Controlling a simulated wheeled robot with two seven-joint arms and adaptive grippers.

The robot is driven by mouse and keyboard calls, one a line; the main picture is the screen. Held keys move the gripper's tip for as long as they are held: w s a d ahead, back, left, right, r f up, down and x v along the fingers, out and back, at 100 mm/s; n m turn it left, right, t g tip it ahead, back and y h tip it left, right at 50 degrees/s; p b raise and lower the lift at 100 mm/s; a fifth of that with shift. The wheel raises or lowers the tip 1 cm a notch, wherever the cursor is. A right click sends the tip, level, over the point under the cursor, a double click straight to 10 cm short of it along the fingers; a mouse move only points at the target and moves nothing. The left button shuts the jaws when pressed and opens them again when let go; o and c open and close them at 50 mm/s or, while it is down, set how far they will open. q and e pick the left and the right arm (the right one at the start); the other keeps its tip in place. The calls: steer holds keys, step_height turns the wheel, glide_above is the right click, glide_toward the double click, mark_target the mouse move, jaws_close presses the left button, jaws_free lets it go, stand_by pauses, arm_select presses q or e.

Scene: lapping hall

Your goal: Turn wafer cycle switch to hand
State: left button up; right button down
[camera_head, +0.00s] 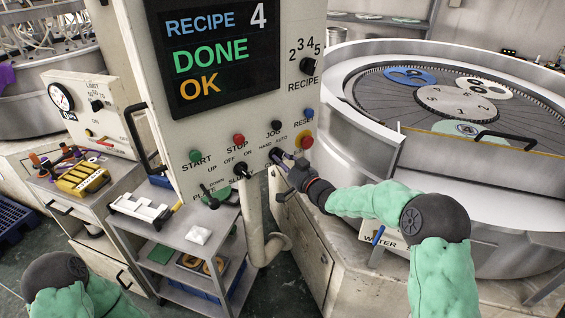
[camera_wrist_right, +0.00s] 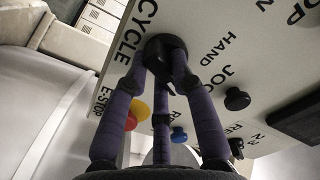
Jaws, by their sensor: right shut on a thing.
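The wafer cycle switch (camera_wrist_right: 163,44) is a black knob on the white control panel (camera_head: 180,135), with the labels CYCLE and HAND beside it in the right wrist view. My right gripper (camera_head: 284,160) is shut on this knob at the panel's lower right; its purple-grey fingers close around it in the right wrist view (camera_wrist_right: 160,68). The fingers cover much of the knob, so I cannot tell which way it points. In the head view, HAND and AUTO are printed just above it. My left arm shows at the bottom left; its gripper is out of view.
The display (camera_head: 215,55) reads RECIPE 4, DONE, OK. A red-and-yellow emergency stop (camera_head: 305,139), a blue RESET button (camera_head: 308,114) and a black JOG button (camera_head: 273,134) are close to my gripper. A grey cart (camera_head: 165,228) stands below; the lapping machine (camera_head: 345,90) is at right.

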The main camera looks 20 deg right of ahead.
steer(key=shift+d+r+n+b, duration=0.1)
steer(key=shift+r+n+b, duration=0.05)
steer(key=shift+n+b, duration=5.35)
steer(key=c, duration=1)
jaws_free()
steer(key=shift+r, duration=0.1)
steer(key=shift+c, duration=0.2)
